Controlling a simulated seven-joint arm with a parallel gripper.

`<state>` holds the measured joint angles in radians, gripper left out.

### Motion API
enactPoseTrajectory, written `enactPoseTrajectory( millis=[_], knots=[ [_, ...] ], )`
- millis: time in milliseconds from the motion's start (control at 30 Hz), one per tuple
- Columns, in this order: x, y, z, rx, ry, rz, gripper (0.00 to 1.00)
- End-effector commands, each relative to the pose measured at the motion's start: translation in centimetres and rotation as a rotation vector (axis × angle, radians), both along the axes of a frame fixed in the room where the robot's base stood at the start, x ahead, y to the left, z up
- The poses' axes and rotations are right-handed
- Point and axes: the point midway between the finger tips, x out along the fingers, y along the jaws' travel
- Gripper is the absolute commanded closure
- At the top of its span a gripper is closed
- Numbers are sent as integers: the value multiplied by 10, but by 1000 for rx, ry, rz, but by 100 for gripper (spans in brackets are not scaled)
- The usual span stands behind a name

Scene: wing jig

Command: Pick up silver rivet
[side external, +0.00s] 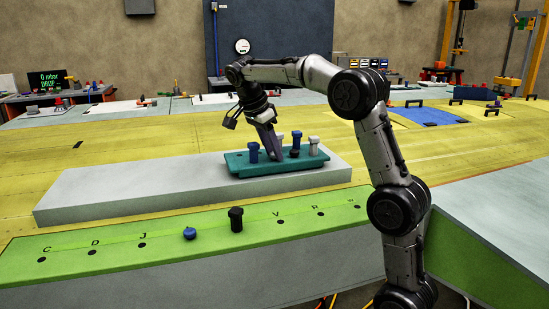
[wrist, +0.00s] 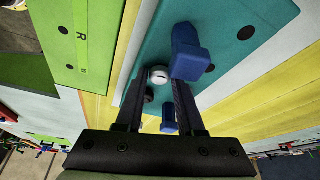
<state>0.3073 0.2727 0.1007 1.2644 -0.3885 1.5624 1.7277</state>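A teal block (side external: 240,168) holds several upright rivets on the pale slab. A silver rivet (side external: 313,145) stands at its right end, and a blue rivet (side external: 253,151) stands at its left end. My gripper (side external: 275,155) points down over the block among the rivets. In the wrist view, my gripper (wrist: 160,82) has its fingers apart, with a silver rivet head (wrist: 158,75) between them near the tips. Contact cannot be told. A large blue rivet (wrist: 188,52) is close beside the right finger. A small blue rivet (wrist: 168,118) shows between the fingers.
A green rail (side external: 120,262) with lettered holes runs along the front. A black rivet (side external: 236,219) and a blue knob-like piece (side external: 189,233) stand in it. The pale slab (side external: 130,192) is bare left of the teal block. A dark hole (wrist: 246,33) shows in the block.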

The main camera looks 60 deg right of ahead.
Motion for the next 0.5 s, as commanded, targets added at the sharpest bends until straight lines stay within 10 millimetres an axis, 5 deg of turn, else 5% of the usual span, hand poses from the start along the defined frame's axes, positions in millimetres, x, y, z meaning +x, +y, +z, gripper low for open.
enactPoseTrajectory(
  millis=[200, 500],
  knots=[
    [0, 0, 0, 0, 0, 0, 100],
    [0, 0, 0, 0, 0, 0, 100]
  ],
)
